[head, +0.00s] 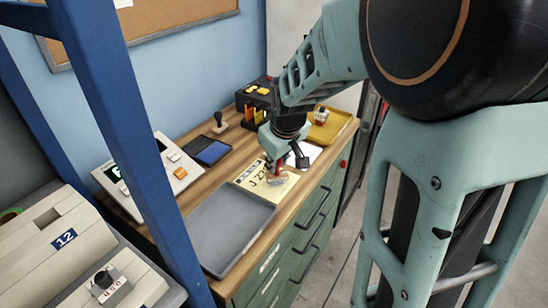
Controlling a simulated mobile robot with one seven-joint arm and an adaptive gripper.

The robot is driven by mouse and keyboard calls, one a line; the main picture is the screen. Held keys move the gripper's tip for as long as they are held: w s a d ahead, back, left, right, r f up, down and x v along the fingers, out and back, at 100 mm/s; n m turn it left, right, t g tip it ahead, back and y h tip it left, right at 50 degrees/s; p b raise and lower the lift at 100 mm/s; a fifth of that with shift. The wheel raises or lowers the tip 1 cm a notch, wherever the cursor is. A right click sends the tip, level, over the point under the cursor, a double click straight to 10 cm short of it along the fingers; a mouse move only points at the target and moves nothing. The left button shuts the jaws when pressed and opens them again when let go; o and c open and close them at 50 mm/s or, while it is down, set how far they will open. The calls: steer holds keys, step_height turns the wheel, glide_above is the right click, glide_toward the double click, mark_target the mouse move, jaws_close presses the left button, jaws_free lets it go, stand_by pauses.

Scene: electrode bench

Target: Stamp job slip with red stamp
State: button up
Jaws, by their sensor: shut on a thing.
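The job slip (255,185) is a pale yellow card with dark print, lying on the wooden bench top beyond the grey tray. My gripper (281,163) points down over the slip's right part and is shut on the red stamp (279,168). Only a small red piece of the stamp shows between the fingers. A small greyish shape lies just below it on the slip, and I cannot tell if it is the stamp's base. Whether the stamp touches the slip is also unclear.
A grey tray (224,232) fills the near bench. A blue pad (211,151), a dark-handled stamp (219,122) and a white console (149,178) stand left.

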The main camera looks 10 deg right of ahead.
steer(key=shift+r+p, duration=1.45)
steer(key=shift+r, duration=0.95)
steer(key=shift+w+a, duration=0.1)
steer(key=shift+w, duration=0.05)
